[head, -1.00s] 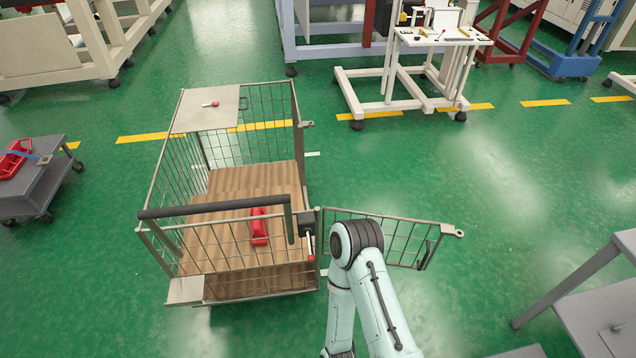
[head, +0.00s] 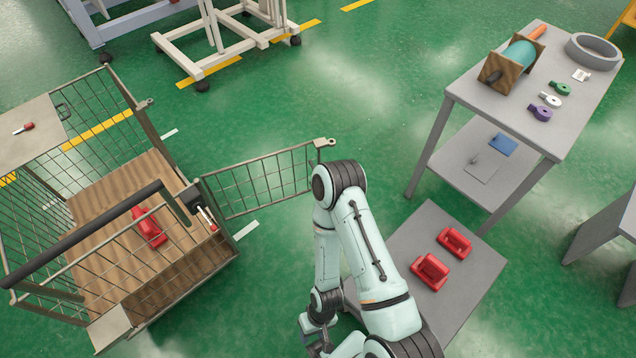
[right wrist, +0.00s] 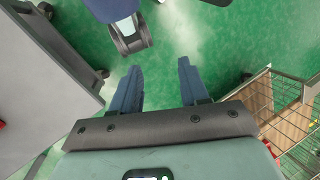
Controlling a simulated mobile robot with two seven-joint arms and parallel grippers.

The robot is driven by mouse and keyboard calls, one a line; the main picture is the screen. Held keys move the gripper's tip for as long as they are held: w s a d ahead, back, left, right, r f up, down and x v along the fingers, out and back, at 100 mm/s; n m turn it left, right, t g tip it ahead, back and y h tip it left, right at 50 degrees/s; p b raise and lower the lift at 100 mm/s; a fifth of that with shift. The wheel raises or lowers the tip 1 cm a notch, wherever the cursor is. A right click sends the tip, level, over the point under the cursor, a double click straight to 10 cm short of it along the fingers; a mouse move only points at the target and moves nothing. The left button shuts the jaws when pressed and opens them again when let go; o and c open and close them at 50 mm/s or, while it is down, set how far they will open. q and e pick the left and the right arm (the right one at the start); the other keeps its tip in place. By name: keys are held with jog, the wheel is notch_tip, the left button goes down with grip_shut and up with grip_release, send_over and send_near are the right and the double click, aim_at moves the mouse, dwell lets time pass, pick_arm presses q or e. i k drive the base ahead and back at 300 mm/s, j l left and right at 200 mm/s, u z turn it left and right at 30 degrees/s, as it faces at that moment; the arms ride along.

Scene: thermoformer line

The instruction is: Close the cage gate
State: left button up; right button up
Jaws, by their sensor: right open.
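The wire cage cart (head: 97,318) stands at the left of the head view, with a wooden floor. Its mesh gate (head: 262,182) stands open, swung out to the right from the cart's right side. A latch tab shows at the gate's free end (head: 325,143). My right arm passes close to that end in the picture; I cannot tell if they touch. My right gripper (head: 320,343) is low in the head view, apart from the gate. In the right wrist view its two blue fingers (right wrist: 160,88) are spread and empty. The cart's mesh shows at the right there (right wrist: 262,97). My left gripper is out of view.
A low grey cart (head: 465,300) with two red parts stands right of my arm. A grey table (head: 520,125) with tools is behind it. Green floor between gate and table is clear.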

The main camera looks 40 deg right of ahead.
aim_at(319, 143)
jog(key=z, duration=1.05)
